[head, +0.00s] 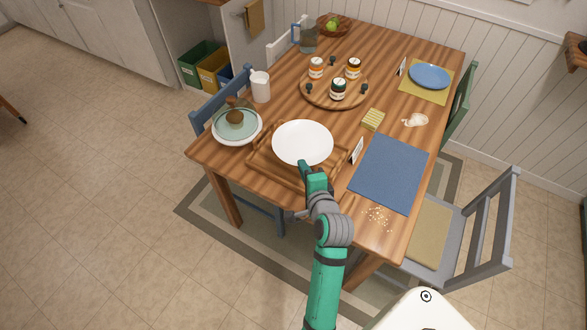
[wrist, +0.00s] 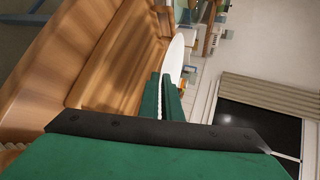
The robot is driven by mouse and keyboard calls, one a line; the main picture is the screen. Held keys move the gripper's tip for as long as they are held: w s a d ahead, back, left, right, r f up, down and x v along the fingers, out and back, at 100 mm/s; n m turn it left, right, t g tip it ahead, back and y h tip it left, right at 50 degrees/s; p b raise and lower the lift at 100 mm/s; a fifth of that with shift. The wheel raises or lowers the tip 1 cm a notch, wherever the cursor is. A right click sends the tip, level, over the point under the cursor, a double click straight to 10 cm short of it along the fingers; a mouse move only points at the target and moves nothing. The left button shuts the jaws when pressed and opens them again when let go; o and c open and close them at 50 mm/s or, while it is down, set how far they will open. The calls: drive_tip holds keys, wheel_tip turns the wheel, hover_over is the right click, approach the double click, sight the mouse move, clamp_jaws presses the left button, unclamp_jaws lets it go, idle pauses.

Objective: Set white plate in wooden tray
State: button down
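The white plate (head: 302,142) is over the back part of the wooden tray (head: 262,157) in the head view. My gripper (head: 304,168) is at the plate's near rim. In the wrist view, my fingers (wrist: 163,97) are shut on the rim, with a thin white strip between them. The plate (wrist: 176,56) shows nearly edge-on beyond the fingertips. The tray (wrist: 88,50) fills the left of this turned view, and the plate looks held apart from its floor. The plate hides part of the tray in the head view.
A blue placemat (head: 389,172) lies right of the tray, with a small standing card (head: 357,151) between them. A plate with a brown item (head: 236,125) is at left. A round board with jars (head: 334,88) is behind. Crumbs (head: 378,216) lie near the front edge.

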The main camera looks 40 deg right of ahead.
hover_over(297, 176)
drive_tip(key=f, duration=0.5)
drive_tip(key=shift+s+a+f, duration=0.2)
drive_tip(key=shift+s+f, duration=0.05)
drive_tip(key=shift+s, duration=0.05)
drive_tip(key=shift+w+f, duration=0.6)
drive_tip(key=shift+d+f, duration=0.1)
drive_tip(key=shift+f, duration=1.35)
drive_tip(key=c, duration=2)
unclamp_jaws()
drive_tip(key=shift+f, duration=0.1)
drive_tip(key=shift+s, duration=0.1)
drive_tip(key=shift+s, duration=0.2)
drive_tip(key=v, duration=1.1)
drive_tip(key=shift+s+a+r, duration=0.2)
drive_tip(key=shift+s+r, duration=0.05)
